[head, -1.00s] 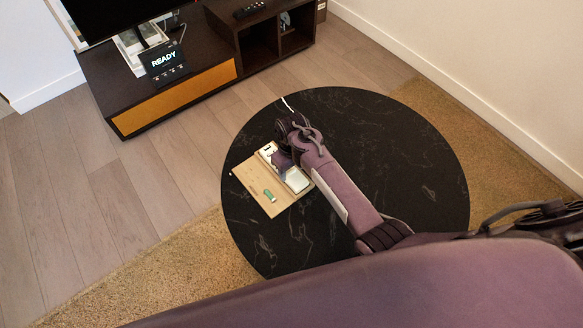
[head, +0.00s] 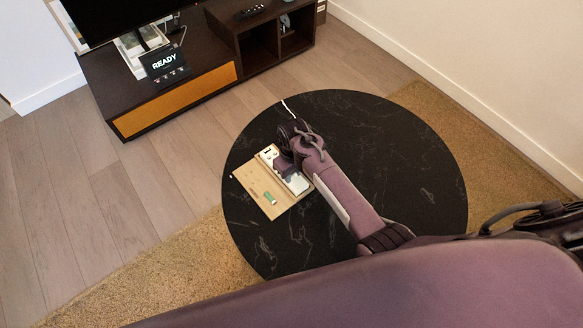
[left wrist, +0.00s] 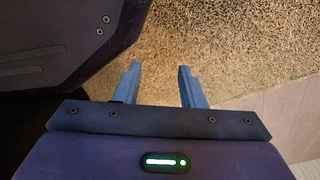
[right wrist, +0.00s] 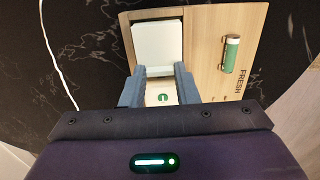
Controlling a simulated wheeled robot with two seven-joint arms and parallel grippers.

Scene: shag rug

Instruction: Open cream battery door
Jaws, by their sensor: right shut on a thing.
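A cream device with a pale, square-looking door (right wrist: 158,42) lies on a wooden board (head: 248,178) on the round black table. The door end also shows in the head view (head: 298,184), partly covered by my gripper. My right gripper (head: 285,168) is down on the device. In the right wrist view its fingers (right wrist: 161,69) are a little apart, shut on the cream battery door at its near edge. A green mark shows on the pale surface between them. My left gripper (left wrist: 157,68) is open and empty over the rug, outside the head view.
A green and white battery (right wrist: 231,54) lies on the board beside the printed word FRESH. A thin white cable (right wrist: 57,55) crosses the black table (head: 400,160). A low TV cabinet (head: 165,80) with a READY display (head: 164,61) stands at the back left. The table's right side is clear.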

